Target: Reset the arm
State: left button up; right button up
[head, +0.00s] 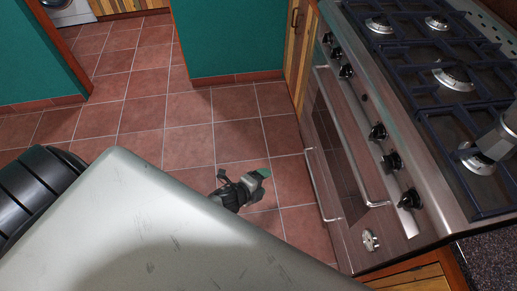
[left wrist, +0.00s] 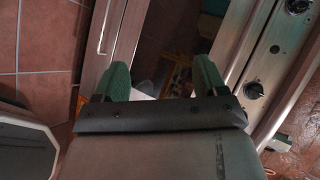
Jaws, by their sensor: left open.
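My left gripper (head: 252,182) shows in the middle of the head view, past the edge of the big grey surface in the foreground. It hangs over the tiled floor, to the left of the oven front, with a green fingertip showing. In the left wrist view my left gripper (left wrist: 163,82) has its two green fingers well apart, with nothing held between them. Beyond the fingers is the oven front (left wrist: 103,50), with a dark reflecting door. Most of my left arm is hidden in the head view. My right gripper is in neither view.
The steel stove (head: 440,160) with knobs and door handles stands on the right. A metal pot (head: 497,140) sits on its hob at the right edge. A teal wall (head: 222,38) and wooden cabinet (head: 299,50) are behind. The red tiled floor (head: 190,140) is clear.

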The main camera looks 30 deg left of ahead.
pick_arm(q)
jog(key=shift+s+f, duration=0.1)
dwell(0.5)
jog(key=s+a+f+n+g+y, duration=0.3)
jog(key=s+f+n+g, duration=0.2)
jog(key=s+f+n, duration=0.7)
jog(key=s+f+n+g, duration=0.2)
jog(key=s+f+g, duration=0.1)
jog(key=s, duration=0.8)
jog(key=s+f+n+g, duration=0.2)
jog(key=s+f, duration=0.3)
jog(key=s, duration=0.7)
jog(key=shift+s+d+f+n+g+y, duration=0.2)
jog(key=shift+f+n+g+y, duration=0.1)
jog(key=shift+n+g, duration=0.15)
jog(key=shift+w, duration=0.1)
jog(key=shift+c, duration=0.2)
grip_shut()
